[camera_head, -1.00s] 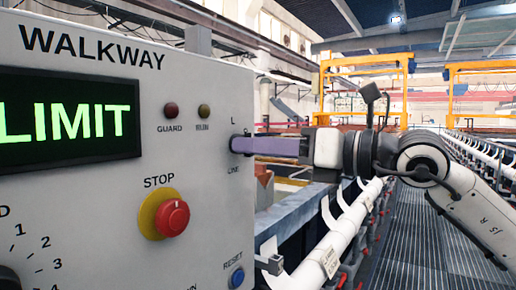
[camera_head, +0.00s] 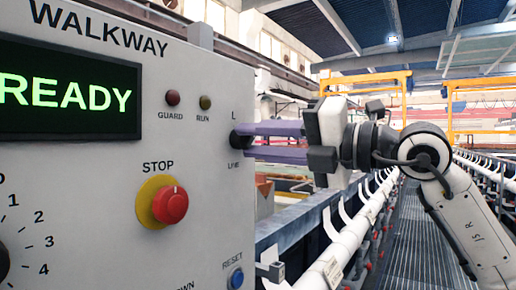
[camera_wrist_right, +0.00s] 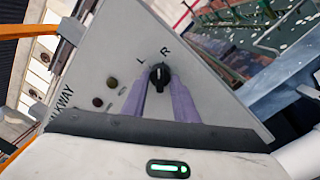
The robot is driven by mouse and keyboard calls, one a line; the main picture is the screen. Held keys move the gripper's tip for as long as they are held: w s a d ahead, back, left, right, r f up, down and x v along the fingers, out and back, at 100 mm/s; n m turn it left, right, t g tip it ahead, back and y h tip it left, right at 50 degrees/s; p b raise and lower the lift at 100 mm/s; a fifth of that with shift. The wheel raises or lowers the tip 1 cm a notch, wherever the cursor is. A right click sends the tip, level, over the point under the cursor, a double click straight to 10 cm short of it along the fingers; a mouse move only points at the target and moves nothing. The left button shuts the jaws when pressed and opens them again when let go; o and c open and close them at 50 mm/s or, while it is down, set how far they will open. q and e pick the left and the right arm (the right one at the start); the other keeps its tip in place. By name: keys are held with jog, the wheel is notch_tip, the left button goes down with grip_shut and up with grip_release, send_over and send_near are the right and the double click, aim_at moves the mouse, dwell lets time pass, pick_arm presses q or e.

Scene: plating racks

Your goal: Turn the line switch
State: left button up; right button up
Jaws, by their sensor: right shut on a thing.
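The line switch is a small black knob (camera_head: 237,139) near the right edge of the grey control panel (camera_head: 205,215). An "L" shows above it. In the right wrist view the knob (camera_wrist_right: 159,75) has a pale mark, with "L" and "R" printed beside it. My right gripper (camera_head: 247,141) has its two purple fingers at the knob, one above the other in the head view. In the right wrist view the fingers (camera_wrist_right: 160,88) are on either side of the knob, shut on it. The display (camera_head: 66,97) reads "READY" in green. My left gripper is not in view.
A red stop button (camera_head: 170,205) on a yellow ring and a blue reset button (camera_head: 237,278) stick out below the switch. A numbered dial (camera_head: 3,262) is at the lower left. White railings and a grated walkway (camera_head: 405,235) lie to the right.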

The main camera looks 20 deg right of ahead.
jog(key=shift+m, duration=1.3)
jog(key=shift+m+b, duration=0.3)
jog(key=o, duration=1.1)
jog(key=shift+c, duration=0.2)
